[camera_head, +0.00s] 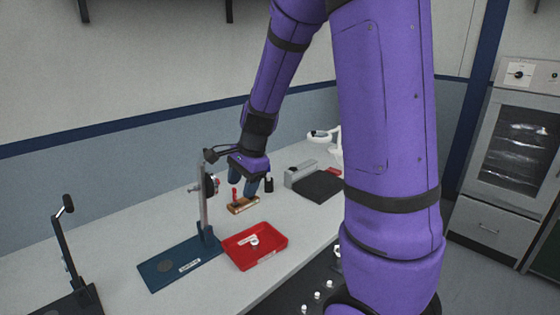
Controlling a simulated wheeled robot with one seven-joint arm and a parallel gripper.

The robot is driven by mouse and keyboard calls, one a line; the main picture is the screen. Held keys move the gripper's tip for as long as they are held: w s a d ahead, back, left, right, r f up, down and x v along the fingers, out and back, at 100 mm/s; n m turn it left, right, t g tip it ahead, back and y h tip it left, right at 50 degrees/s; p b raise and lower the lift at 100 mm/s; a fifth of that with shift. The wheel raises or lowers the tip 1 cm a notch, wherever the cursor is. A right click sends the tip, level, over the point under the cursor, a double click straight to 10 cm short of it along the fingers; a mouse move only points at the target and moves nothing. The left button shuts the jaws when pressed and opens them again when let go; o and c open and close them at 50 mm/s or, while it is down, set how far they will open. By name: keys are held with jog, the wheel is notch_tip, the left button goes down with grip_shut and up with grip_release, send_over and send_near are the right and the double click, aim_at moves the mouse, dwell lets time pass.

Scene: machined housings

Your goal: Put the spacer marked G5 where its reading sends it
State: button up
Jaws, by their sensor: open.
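My gripper (243,188) is open and points down at the back of the bench. Its fingers are above or just behind a small brown block with a red upright part (243,204); I cannot tell whether they touch it. No part is visible between the fingers. A small pale round piece (254,240) lies in a red tray (273,255) in front of the gripper. It may be a spacer, but no G5 mark is readable. A gauge stand with a dial (210,186) rises from a blue base plate (160,280) left of the tray; the dial's reading is illegible.
A black stand (66,245) is at far left. Several small white-topped pieces (317,295) sit at the front.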

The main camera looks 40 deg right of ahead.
jog(key=s+a+r+n+t+h, duration=0.1)
jog(key=s+a+r+n, duration=0.2)
jog(key=s+r+n, duration=0.5)
jog(key=s+a+r+n+t+h, duration=0.1)
jog(key=s+a+r+n+t, duration=0.1)
jog(key=s+r+n, duration=0.6)
jog(key=s+a+n, duration=0.1)
jog(key=s, duration=0.5)
jog(key=shift+a+r, duration=0.3)
jog(key=shift+a, duration=0.1)
jog(key=shift+c, duration=0.5)
